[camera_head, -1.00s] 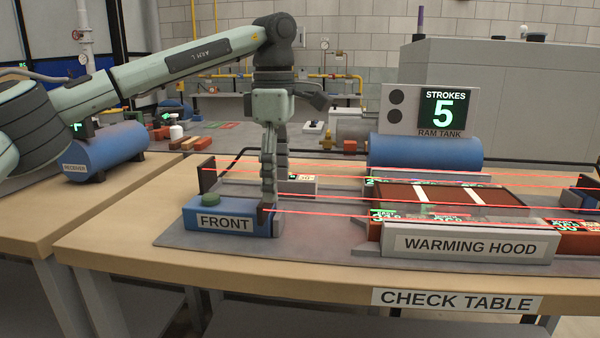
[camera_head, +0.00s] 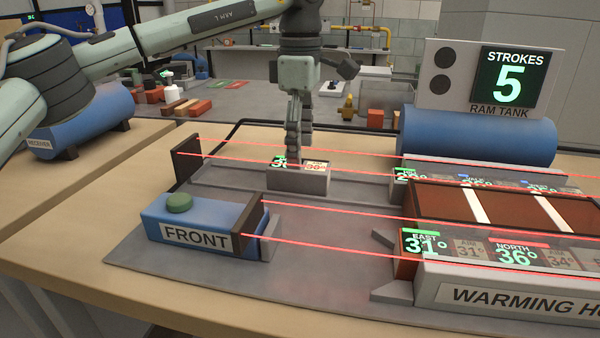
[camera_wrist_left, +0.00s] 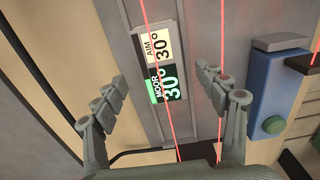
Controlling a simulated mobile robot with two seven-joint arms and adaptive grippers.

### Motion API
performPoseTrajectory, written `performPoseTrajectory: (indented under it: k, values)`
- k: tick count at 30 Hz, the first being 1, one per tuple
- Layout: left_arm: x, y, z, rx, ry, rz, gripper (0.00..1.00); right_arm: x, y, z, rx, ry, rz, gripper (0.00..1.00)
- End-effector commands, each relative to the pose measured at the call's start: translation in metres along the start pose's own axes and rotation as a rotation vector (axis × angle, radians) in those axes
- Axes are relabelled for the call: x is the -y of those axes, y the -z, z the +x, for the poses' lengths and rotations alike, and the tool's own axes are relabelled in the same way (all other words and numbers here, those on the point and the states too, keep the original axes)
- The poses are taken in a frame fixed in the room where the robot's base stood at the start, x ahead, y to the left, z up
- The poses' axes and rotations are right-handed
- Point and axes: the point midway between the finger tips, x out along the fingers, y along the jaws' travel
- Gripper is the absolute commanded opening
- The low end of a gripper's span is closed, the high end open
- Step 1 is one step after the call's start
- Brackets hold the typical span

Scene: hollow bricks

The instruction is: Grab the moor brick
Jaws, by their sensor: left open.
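The moor brick (camera_wrist_left: 172,86) shows in the left wrist view by its dark panel with green lettering MOOR 30°. It is directly beside a cream AIM 30° panel (camera_wrist_left: 158,43). In the head view a small grey block (camera_head: 298,181) carries two panels on top, partly hidden by my gripper. My left gripper (camera_wrist_left: 160,80) is open and points down, with its fingers on either side of the panels in the wrist view. In the head view the left gripper (camera_head: 293,158) is over the block; whether it touches is unclear. My right gripper is not in view.
Red beams cross above the grey bed (camera_head: 205,220). A blue FRONT unit (camera_head: 195,220) with a green button stands at front left. At right are the warming hood (camera_head: 510,290) with several labelled bricks, a blue ram tank (camera_head: 480,135) and a STROKES 5 display (camera_head: 507,80).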

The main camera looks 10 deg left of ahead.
Motion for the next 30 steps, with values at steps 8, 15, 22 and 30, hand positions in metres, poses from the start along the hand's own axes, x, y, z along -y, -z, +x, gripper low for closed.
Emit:
performPoseTrajectory:
  k: [8,15,22,30]
  values:
    - [0.005,0.002,0.039,0.0,0.0,0.001,0.72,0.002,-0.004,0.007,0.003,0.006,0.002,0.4]
    - [0.005,0.002,0.045,0.0,-0.001,-0.001,0.72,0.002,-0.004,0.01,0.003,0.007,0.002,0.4]
    - [0.005,0.002,0.045,0.0,-0.001,-0.001,0.53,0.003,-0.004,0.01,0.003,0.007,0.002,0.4]
    - [0.005,0.002,0.044,0.0,-0.001,0.0,0.19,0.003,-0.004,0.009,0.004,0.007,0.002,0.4]
